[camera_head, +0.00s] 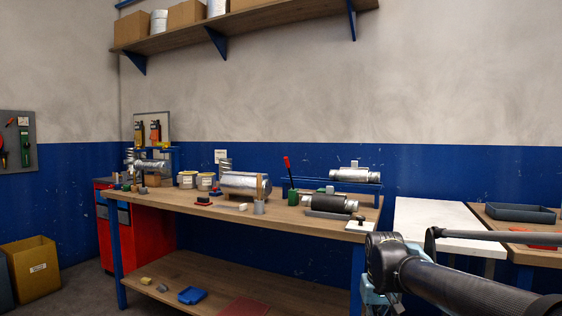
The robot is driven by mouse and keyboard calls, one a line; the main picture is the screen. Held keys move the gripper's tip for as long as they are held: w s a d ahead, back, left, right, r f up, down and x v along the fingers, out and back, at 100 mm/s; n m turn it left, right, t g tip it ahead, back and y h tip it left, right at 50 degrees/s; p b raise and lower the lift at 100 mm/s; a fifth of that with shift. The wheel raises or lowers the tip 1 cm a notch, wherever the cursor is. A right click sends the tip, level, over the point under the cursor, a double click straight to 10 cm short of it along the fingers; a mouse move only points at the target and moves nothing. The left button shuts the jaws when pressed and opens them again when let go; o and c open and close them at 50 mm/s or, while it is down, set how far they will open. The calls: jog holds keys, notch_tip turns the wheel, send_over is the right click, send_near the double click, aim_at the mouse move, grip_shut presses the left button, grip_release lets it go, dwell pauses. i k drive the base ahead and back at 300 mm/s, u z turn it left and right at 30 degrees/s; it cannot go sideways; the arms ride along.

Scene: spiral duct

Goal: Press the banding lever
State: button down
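A lever with a red handle (287,163) stands up from the wooden workbench (150,203), slightly tilted, near the back of the bench. It looks like the banding lever, though no label is readable. A dark green block (293,197) sits at its foot. Silver duct pieces lie on either side: one to the left (240,184) and others to the right (348,174). My arm reaches in from the lower right, in front of the bench's right end and well apart from the lever. My gripper is not clearly visible.
A white table (435,216) and a dark tray (520,213) stand at right. A red cabinet (147,235) and yellow bin (33,268) are at left.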

aim_at(286, 159)
jog(key=u, duration=0.55)
jog(key=k, duration=0.7)
jog(key=u, duration=1)
jog(key=k, duration=0.6)
jog(key=u, duration=0.45)
jog(key=i, duration=1.25)
jog(key=z, duration=0.85)
jog(key=i, duration=0.9)
jog(key=z, duration=0.95)
jog(key=i, duration=0.45)
jog(key=z, duration=0.3)
